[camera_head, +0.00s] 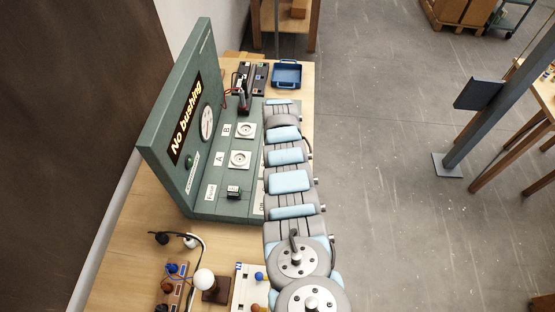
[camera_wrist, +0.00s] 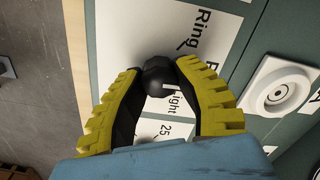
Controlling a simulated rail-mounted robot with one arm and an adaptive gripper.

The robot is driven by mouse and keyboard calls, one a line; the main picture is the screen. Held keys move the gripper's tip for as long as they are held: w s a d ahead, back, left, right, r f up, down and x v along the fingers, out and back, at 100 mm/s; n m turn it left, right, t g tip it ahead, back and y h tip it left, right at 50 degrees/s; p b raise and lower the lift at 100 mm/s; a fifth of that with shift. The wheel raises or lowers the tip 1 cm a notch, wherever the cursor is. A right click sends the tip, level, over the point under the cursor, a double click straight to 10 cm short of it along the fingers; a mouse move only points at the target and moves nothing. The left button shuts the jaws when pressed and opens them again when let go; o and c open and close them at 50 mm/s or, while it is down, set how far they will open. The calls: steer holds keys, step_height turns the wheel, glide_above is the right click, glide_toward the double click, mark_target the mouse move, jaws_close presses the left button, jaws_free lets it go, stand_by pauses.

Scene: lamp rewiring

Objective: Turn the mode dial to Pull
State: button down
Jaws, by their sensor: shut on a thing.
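The mode dial shows in the wrist view as a black knob (camera_wrist: 156,76) on a white plate (camera_wrist: 125,40). "Ring", "Light" and "25" are readable around it; another label to the right is partly covered by a finger. My gripper (camera_wrist: 158,70) has its two yellow-backed, dark-padded fingers closed on the knob from both sides. In the head view my arm covers the dial and my gripper.
The green test stand (camera_head: 190,165) has a "No bushing" display (camera_head: 186,120), a round gauge (camera_head: 207,123) and sockets A (camera_head: 240,159) and B (camera_head: 246,130). A blue tray (camera_head: 287,74) lies at the back. Lamp parts, including a bulb (camera_head: 203,280), crowd the front.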

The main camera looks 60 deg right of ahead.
stand_by(0.3)
steer(key=c, duration=0.7)
jaws_free()
steer(key=shift+r, duration=0.15)
step_height(320, 180, up, 12)
stand_by(0.7)
